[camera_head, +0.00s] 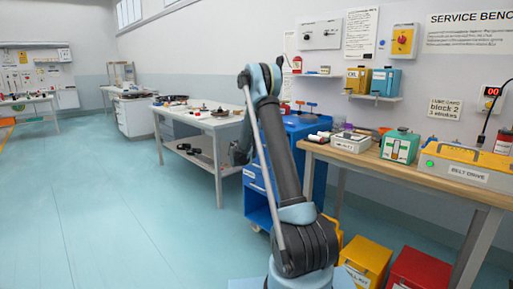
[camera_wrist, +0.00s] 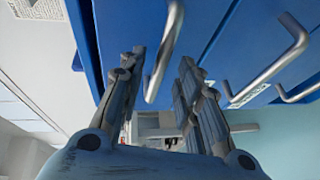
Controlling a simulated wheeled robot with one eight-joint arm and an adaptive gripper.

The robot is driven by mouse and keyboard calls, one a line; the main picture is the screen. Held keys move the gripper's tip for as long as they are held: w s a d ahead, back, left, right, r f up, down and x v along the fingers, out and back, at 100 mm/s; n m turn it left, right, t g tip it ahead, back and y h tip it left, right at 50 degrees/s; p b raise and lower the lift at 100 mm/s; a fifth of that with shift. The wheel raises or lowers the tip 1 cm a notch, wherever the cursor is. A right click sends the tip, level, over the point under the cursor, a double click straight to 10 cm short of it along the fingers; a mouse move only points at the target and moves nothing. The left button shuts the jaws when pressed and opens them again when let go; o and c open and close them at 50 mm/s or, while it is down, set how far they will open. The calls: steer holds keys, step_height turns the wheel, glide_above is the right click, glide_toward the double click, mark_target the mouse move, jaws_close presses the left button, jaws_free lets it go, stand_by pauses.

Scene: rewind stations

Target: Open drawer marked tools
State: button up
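The blue drawer cart (camera_head: 319,170) stands mid-picture in the head view, partly hidden behind my arm. White labels show on its drawer fronts, too small to read. In the wrist view a blue drawer front (camera_wrist: 125,25) fills the top, with a metal bar handle (camera_wrist: 168,45) whose bent end reaches down between my fingers. My gripper (camera_wrist: 162,78) is open, one finger on each side of that handle, with gaps visible. Further handles (camera_wrist: 275,68) lie to the right, beside a white label (camera_wrist: 248,94) I cannot read. In the head view the gripper is mostly hidden by the arm.
A grey worktable (camera_head: 205,119) with small parts stands left of the cart. A wooden bench (camera_head: 370,158) with a belt drive unit (camera_head: 465,168) stands right. Yellow (camera_head: 366,258) and red (camera_head: 418,270) bins sit beneath it. The floor at left is clear.

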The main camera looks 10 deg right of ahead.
steer(key=shift+x, duration=1.35)
jaws_close()
steer(key=shift+a, duration=0.15)
steer(key=shift+s, duration=0.15)
